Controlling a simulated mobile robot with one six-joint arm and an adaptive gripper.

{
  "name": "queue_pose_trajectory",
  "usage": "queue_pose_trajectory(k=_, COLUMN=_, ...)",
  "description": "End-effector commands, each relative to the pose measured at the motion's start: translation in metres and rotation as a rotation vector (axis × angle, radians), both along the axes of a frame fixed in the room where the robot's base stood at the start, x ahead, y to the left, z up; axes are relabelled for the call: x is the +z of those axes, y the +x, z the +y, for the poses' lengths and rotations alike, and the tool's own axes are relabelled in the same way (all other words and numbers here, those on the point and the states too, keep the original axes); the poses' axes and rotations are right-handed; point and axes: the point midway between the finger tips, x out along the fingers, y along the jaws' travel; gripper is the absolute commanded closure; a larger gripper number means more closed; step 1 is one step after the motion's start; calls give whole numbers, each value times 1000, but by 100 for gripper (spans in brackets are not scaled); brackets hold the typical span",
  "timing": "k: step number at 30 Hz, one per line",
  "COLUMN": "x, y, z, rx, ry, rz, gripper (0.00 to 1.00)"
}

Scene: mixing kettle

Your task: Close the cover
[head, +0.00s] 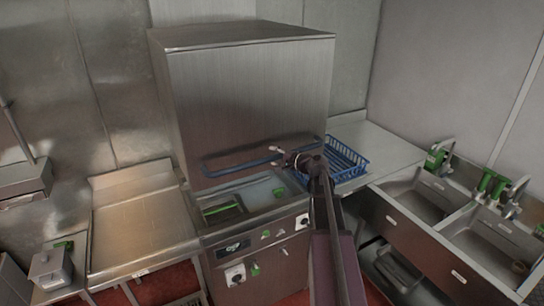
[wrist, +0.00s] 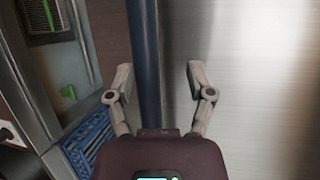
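The cover (head: 250,95) is a large brushed-metal box hood, raised above the basin (head: 250,194) of the machine, with an open gap under its lower edge. A blue bar handle (head: 228,166) runs across the lower front of the cover. My gripper (head: 290,157) is at the right part of this handle. In the wrist view my gripper (wrist: 158,72) has its two fingers spread apart. The handle (wrist: 145,50) passes between them, nearer the left finger, with gaps on both sides. The cover's metal face (wrist: 250,80) fills the right side there. Whether the fingers reach past the bar is unclear.
A blue rack (head: 346,160) sits on the counter right of the cover. Sinks with green-handled taps (head: 437,158) stand at the right. A bare metal table (head: 140,230) is at the left. The machine's front panel (head: 262,250) has knobs below the basin.

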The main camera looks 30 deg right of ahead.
Motion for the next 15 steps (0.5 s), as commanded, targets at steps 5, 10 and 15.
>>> queue_pose_trajectory(k=5, x=2, y=-9, z=-3, rx=0, ry=0, rz=0, gripper=32)
queue_pose_trajectory(k=10, x=4, y=-16, z=-7, rx=0, ry=0, rz=0, gripper=32)
queue_pose_trajectory(k=15, x=5, y=-24, z=-10, rx=0, ry=0, rz=0, gripper=32)
